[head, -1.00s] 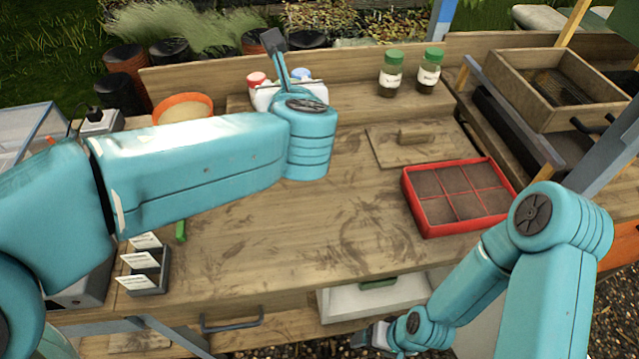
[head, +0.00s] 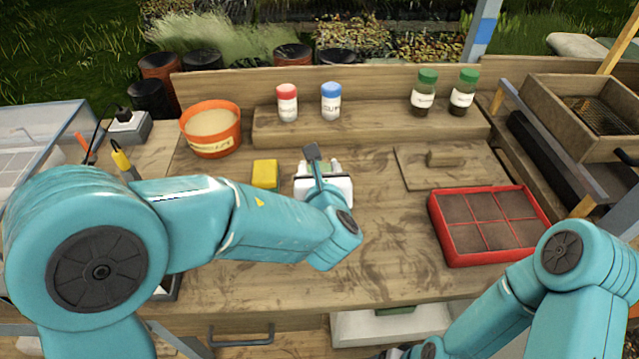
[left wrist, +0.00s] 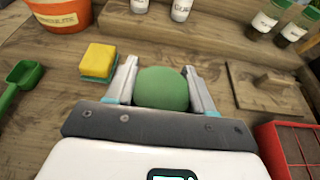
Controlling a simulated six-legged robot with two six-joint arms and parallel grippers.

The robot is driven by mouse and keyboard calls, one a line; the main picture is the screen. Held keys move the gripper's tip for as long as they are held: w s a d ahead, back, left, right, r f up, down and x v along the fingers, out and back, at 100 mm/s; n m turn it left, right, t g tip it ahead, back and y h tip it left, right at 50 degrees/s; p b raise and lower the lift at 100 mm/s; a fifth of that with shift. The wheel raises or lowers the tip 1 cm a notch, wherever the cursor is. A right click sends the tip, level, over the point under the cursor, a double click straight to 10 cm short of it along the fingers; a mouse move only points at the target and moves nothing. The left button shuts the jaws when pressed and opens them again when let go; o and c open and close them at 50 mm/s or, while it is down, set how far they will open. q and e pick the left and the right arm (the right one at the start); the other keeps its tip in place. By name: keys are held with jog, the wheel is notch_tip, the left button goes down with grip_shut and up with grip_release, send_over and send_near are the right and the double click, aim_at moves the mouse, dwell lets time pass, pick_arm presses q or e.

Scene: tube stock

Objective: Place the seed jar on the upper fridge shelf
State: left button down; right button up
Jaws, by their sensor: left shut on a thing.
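My left gripper (head: 322,178) is over the middle of the bench, in front of the wooden riser. In the left wrist view its two fingers (left wrist: 160,72) are closed around a rounded green-topped thing (left wrist: 162,90). Two jars with green lids, (head: 424,92) and (head: 464,92), stand upright at the right end of the riser. My right gripper (head: 397,351) barely shows at the bottom edge. No fridge shelf can be made out.
A red-capped jar (head: 287,102) and a blue-capped jar (head: 331,101) stand on the riser (head: 375,120). A yellow sponge (head: 265,173), orange pot (head: 210,130), wooden board (head: 420,172) and red seed tray (head: 490,225) surround the gripper. A white box (head: 350,328) is below the bench front.

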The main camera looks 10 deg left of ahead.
pick_arm(q)
notch_tip(320, 180, down, 3)
jog(key=shift+f, duration=0.1)
jog(key=shift+w+f, duration=0.15)
jog(key=shift+f, duration=0.1)
jog(key=shift+r, duration=0.1)
jog(key=shift+s, duration=0.2)
jog(key=shift+b, duration=0.3)
jog(key=shift+c, duration=2.1)
grip_release()
jog(key=shift+w+f, duration=0.15)
jog(key=shift+f, duration=0.05)
jog(key=shift+r, duration=0.15)
